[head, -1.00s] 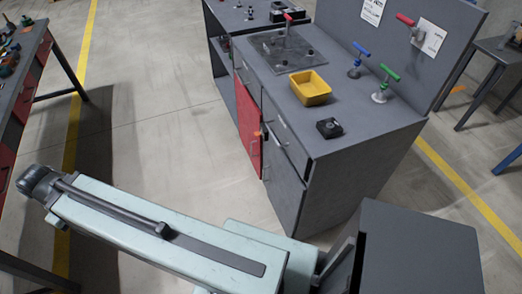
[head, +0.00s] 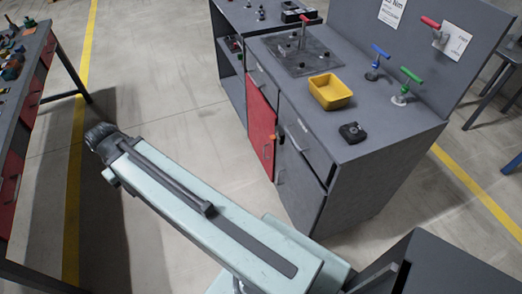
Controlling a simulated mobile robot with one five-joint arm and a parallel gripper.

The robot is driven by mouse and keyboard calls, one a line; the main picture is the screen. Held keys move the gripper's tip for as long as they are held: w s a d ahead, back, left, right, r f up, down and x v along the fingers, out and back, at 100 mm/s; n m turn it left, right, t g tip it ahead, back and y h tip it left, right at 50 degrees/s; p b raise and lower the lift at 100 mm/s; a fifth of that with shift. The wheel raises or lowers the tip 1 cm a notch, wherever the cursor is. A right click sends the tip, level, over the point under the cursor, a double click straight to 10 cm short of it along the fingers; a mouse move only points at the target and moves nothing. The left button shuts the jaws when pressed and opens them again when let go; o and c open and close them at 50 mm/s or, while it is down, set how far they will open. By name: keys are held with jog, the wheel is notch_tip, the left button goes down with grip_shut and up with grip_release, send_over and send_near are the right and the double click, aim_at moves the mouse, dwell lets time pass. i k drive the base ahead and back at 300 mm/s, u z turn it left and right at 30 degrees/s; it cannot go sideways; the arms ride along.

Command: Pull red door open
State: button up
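The red door (head: 261,129) is on the front of the grey workbench cabinet, right of the picture's middle.
A yellow bin (head: 330,91) and a small black block (head: 352,133) stand on the cabinet top (head: 375,148). Red, blue and green handled valves are at its back. Another bench (head: 22,95) with red drawers is at the left. The floor (head: 170,85) between is clear.

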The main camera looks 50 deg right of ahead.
aim_at(262, 120)
jog(key=i, duration=0.85)
